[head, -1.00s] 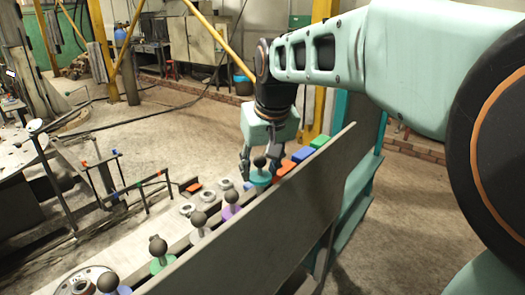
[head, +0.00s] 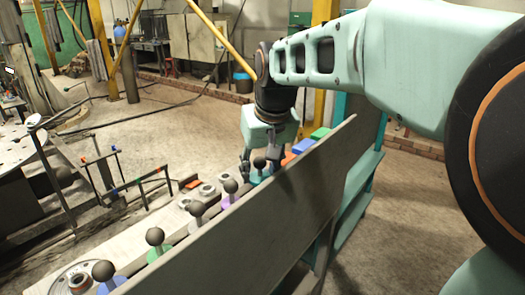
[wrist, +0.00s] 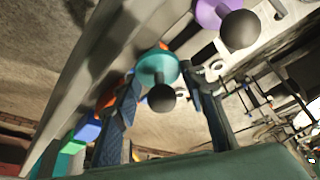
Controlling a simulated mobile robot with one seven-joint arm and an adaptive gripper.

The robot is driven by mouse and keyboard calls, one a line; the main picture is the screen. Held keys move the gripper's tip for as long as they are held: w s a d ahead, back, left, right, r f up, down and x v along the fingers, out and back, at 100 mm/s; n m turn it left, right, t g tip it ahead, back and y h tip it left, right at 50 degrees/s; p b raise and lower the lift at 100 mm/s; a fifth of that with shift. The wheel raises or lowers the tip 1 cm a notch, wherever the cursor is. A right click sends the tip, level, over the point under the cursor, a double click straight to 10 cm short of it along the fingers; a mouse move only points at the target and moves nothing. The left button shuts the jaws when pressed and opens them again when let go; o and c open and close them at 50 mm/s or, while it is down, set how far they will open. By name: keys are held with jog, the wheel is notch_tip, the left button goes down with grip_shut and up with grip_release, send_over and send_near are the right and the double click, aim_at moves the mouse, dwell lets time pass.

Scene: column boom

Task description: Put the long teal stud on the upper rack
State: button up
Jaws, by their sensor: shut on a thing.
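The teal stud (head: 257,177) has a dark ball on top and a round teal flange. It stands at the far end of a row of studs behind a grey panel. My gripper (head: 261,159) reaches down over it and is shut on it. In the wrist view the teal stud (wrist: 158,68) lies between the fingers of my gripper (wrist: 165,92), its ball toward the camera. Its lower end is hidden, so I cannot tell whether it is still seated. A thin dark rod frame (head: 128,186) with coloured tips stands to the left; I cannot tell if it is the upper rack.
Purple (head: 230,199), white (head: 197,223), green (head: 157,253) and blue studs follow toward the near left. Orange, blue (head: 303,146) and green (head: 320,133) blocks sit beyond my gripper. The tall grey panel (head: 255,220) borders the row. Open floor lies behind.

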aim_at(260, 157)
jog(key=shift+f+b, duration=0.75)
jog(key=shift+f, duration=0.3)
jog(key=o, duration=1)
jog(key=shift+r, duration=0.1)
jog(key=shift+r+p, duration=3.1)
jog(key=shift+r, duration=0.6)
jog(key=shift+o, duration=0.4)
jog(key=o, duration=0.5)
jog(key=shift+c, duration=0.2)
